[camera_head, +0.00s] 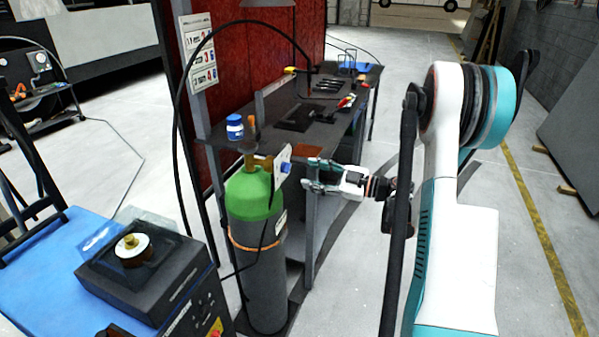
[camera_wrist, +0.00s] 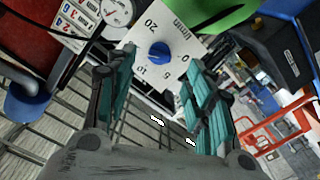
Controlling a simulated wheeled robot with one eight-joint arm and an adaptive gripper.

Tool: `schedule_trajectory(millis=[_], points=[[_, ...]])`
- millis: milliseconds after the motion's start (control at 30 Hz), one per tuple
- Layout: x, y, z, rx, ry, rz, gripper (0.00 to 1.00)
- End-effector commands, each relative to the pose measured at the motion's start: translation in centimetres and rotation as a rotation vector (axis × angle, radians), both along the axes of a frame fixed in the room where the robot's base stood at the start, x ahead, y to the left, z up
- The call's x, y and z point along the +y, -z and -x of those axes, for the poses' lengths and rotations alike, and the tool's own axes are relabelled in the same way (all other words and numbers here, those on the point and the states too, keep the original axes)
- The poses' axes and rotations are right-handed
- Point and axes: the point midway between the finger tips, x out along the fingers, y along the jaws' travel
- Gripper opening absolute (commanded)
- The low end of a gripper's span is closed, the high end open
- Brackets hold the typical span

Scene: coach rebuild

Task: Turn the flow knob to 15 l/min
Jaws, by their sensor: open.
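The blue flow knob (camera_wrist: 159,53) sits in the middle of a pale dial plate (camera_wrist: 186,45) marked l/min. In the wrist view 20, 10 and 0 are legible on the plate; the 15 mark cannot be made out near the left fingertip. The knob's pointer is too small to read. The knob (camera_head: 286,168) also shows in the head view, on the plate above a grey gas cylinder (camera_head: 257,270) with a green top. My gripper (camera_wrist: 160,62) is open, its teal fingers on either side of the knob. In the head view my gripper (camera_head: 311,176) is just right of the knob, apparently apart from it.
A dark workbench (camera_head: 315,135) with tools stands behind the cylinder. A blue-lidded jar (camera_head: 234,127) stands on its near end. A black hose arches over the cylinder. A blue-topped cart (camera_head: 60,275) is at left. Open floor lies to the right. A round gauge (camera_wrist: 117,12) is beside the plate.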

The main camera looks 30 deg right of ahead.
Motion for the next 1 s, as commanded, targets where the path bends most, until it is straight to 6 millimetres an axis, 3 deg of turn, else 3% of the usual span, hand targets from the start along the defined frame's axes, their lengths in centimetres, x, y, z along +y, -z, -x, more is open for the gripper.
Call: schedule_trajectory(millis=[100, 333, 1000], points=[[-1.5, 0.0, 1.8, 0.0, 0.004, 0.0, 0.48], [-2.9, 0.0, 3.7, 0.0, 0.001, 0.0, 0.48], [-3.0, -0.3, 3.9, -0.004, 0.0, 0.002, 0.48]])
